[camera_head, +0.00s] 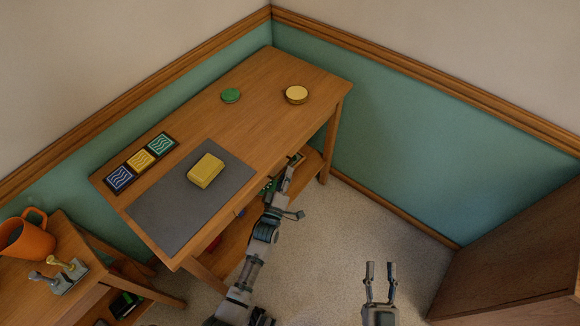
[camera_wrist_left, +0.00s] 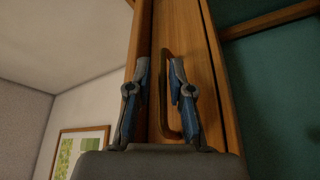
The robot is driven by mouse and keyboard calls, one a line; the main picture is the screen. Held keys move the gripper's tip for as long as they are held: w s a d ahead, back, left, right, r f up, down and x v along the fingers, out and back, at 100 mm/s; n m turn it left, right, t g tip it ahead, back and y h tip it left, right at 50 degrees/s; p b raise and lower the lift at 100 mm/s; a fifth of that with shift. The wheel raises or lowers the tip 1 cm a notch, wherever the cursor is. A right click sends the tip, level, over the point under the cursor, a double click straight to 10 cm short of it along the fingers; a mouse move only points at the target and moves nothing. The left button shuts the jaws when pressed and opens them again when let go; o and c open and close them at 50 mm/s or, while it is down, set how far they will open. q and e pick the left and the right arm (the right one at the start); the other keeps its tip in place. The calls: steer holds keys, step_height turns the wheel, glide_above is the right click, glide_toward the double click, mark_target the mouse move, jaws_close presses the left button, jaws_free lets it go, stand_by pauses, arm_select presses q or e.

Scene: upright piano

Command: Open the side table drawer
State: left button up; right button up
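The wooden side table (camera_head: 262,95) stands in the corner, and my left arm reaches along its front edge. In the left wrist view the drawer front (camera_wrist_left: 198,60) fills the middle as an upright wooden band. A brass loop handle (camera_wrist_left: 163,95) is on it. My left gripper (camera_head: 287,178) has its fingers apart in the left wrist view (camera_wrist_left: 158,75). The handle shows between them and partly behind the right-hand finger; contact cannot be told. In the head view my arm hides the handle. My right gripper (camera_head: 381,268) is open and empty over the floor.
On the table are a grey mat (camera_head: 150,215) with a yellow block (camera_head: 206,170), a tile strip (camera_head: 141,160), a green disc (camera_head: 231,95) and a yellow round tin (camera_head: 296,94). An orange mug (camera_head: 25,238) stands lower left. A brown cabinet (camera_head: 515,260) stands right; carpet between is clear.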

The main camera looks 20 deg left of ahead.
arm_select(q)
steer(key=w, duration=0.1)
steer(key=w+a, duration=0.1)
steer(key=shift+w+r, duration=0.25)
steer(key=shift+w, duration=0.05)
steer(key=shift+d, duration=0.3)
jaws_close()
arm_select(e)
steer(key=shift+s+a+r+t, duration=0.15)
steer(key=shift+r+t, duration=0.15)
steer(key=shift+r, duration=0.05)
steer(key=shift+s+a+r+t, duration=0.1)
steer(key=shift+r+t, duration=0.2)
steer(key=shift+r, duration=0.05)
arm_select(q)
steer(key=shift+a, duration=0.2)
arm_select(e)
steer(key=shift+a, duration=0.15)
